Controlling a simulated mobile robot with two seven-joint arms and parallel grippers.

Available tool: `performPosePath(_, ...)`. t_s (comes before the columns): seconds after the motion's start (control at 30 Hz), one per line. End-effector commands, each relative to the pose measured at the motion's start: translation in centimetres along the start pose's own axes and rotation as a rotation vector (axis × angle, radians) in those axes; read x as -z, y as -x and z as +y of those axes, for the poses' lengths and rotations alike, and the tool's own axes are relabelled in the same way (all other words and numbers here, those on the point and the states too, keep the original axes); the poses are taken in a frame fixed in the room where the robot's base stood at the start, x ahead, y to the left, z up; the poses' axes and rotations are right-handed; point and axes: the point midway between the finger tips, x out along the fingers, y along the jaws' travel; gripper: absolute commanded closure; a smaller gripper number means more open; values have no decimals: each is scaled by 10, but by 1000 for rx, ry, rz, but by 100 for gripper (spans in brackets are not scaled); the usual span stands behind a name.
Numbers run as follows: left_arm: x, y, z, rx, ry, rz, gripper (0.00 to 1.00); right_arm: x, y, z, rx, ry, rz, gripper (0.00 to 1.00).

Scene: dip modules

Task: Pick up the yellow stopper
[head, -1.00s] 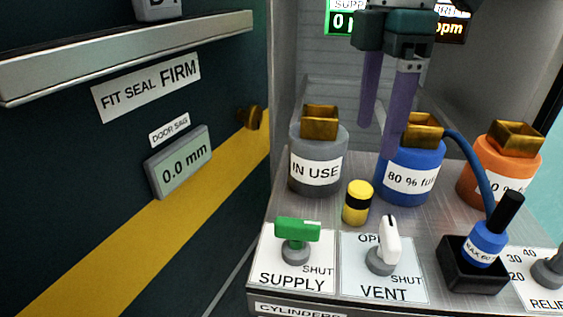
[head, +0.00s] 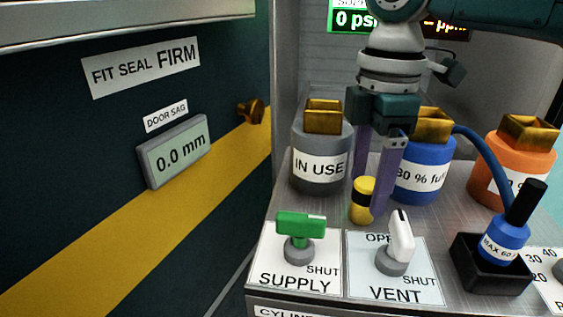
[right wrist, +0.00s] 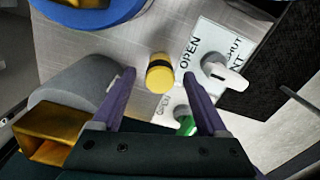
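The yellow stopper (head: 362,200) is a small yellow cylinder with a black band. It stands on the grey metal bench behind the supply and vent valves. It also shows in the right wrist view (right wrist: 160,74), between and just beyond my fingertips. My right gripper (head: 375,195) points down with two purple fingers, open, with one finger partly behind the stopper and the other at its right. In the right wrist view my right gripper (right wrist: 158,85) is open with nothing held. My left gripper is not in view.
A grey IN USE cylinder (head: 318,185), a blue cylinder (head: 425,190) and an orange one (head: 497,180) stand close behind. In front are the green supply handle (head: 300,226), the white vent handle (head: 401,237) and a blue bottle (head: 506,243) in a black holder. A dark door (head: 60,200) borders the left.

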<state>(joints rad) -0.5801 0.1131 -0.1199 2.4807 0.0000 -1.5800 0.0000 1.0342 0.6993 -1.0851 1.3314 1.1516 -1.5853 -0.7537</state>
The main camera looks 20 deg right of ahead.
Motion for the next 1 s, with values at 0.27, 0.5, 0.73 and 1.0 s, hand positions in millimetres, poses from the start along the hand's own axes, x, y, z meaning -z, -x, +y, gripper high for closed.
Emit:
performPosePath(0.27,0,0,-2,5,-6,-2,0,0,0,0,0,0,0,56)
performPosePath(0.5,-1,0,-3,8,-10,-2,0,0,0,0,0,0,0,83)
performPosePath(0.73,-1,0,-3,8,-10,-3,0,0,0,0,0,0,0,100)
performPosePath(1.0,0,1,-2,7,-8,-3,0,0,2,0,-1,0,1,100)
